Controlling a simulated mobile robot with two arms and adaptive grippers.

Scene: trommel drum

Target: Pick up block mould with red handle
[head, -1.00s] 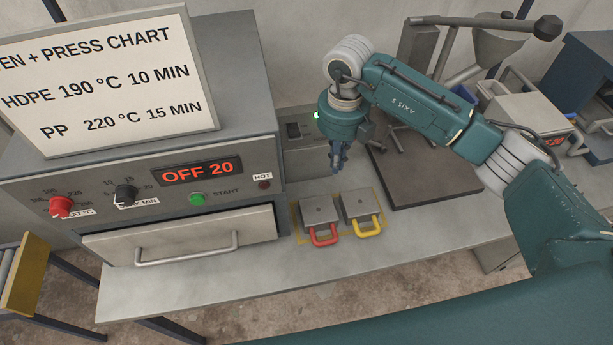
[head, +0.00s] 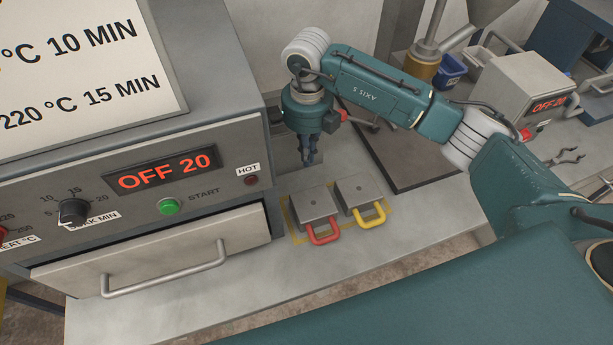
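The block mould with the red handle (head: 315,207) is a grey metal box lying on the bench, its red loop handle toward the front edge. A similar mould with a yellow handle (head: 357,197) lies just to its right. Both sit inside a yellow outline on the bench. My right gripper (head: 309,160) points down above and behind the red-handled mould, apart from it. Its dark fingers are small and seen side-on, so their opening is unclear. My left gripper is not in view.
The oven (head: 150,190) with its drawer handle stands close on the left of the moulds. A dark plate (head: 405,155) lies behind and to the right. Bare bench (head: 245,275) lies in front.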

